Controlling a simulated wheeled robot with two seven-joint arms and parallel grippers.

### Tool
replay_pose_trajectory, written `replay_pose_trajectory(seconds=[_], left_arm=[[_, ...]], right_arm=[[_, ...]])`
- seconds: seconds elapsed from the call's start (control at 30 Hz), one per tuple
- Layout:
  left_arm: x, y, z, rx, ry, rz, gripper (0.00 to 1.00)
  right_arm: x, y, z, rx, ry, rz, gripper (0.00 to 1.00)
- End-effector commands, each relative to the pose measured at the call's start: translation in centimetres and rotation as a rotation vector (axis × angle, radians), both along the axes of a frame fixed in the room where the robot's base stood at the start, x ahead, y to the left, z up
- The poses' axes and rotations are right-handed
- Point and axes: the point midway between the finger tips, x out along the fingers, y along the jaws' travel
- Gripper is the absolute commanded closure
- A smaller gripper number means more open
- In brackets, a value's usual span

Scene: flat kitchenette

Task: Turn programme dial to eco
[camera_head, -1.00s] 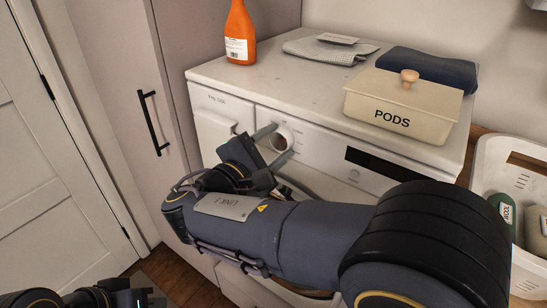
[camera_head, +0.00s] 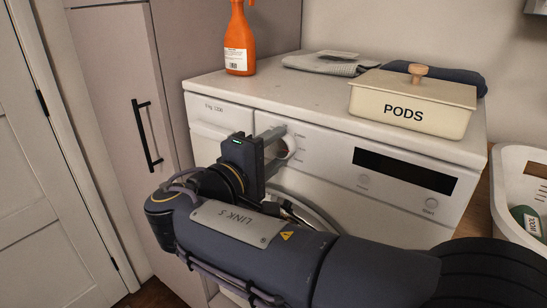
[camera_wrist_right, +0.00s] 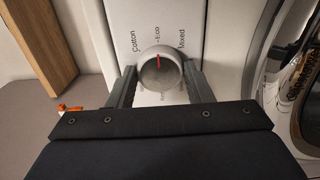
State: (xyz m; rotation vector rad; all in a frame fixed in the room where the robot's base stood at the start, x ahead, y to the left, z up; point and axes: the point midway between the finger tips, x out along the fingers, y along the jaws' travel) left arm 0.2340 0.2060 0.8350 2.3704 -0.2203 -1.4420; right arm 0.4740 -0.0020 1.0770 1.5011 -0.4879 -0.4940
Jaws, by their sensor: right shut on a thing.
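The programme dial (camera_head: 290,144) is a round pale knob on the front panel of the white washing machine (camera_head: 330,215). In the right wrist view the dial (camera_wrist_right: 160,77) has a red mark pointing up at the "Eco" label (camera_wrist_right: 158,37). The "Cotton" label (camera_wrist_right: 135,43) is left of it and "Mixed" (camera_wrist_right: 182,41) right. My right gripper (camera_head: 279,146) is shut on the dial, with one finger against each side; it also shows in the wrist view (camera_wrist_right: 158,84). The lower dial labels are partly hidden. My left gripper is out of view.
On the machine top stand an orange spray bottle (camera_head: 239,42), a grey cloth (camera_head: 325,65), a dark folded cloth (camera_head: 455,78) and a cream PODS box (camera_head: 412,108). A tall cupboard with a black handle (camera_head: 147,135) is left. A white basket (camera_head: 520,185) is right.

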Motion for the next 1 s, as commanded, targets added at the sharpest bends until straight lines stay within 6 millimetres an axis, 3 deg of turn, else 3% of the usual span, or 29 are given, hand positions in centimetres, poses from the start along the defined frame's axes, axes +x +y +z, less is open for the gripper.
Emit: replay_pose_trajectory(seconds=[0.47,0.5,0.63,1.0], left_arm=[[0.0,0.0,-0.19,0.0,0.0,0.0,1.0],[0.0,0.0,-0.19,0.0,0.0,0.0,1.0],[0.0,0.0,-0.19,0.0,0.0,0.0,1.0],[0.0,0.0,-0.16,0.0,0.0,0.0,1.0]], right_arm=[[-0.05,0.06,-0.12,0.012,-0.005,0.0,0.77],[-0.05,0.06,-0.13,0.012,-0.005,0.0,0.51],[-0.04,0.04,-0.1,0.012,-0.006,0.0,0.34],[-0.42,0.36,-0.02,0.011,-0.007,0.001,0.32]])
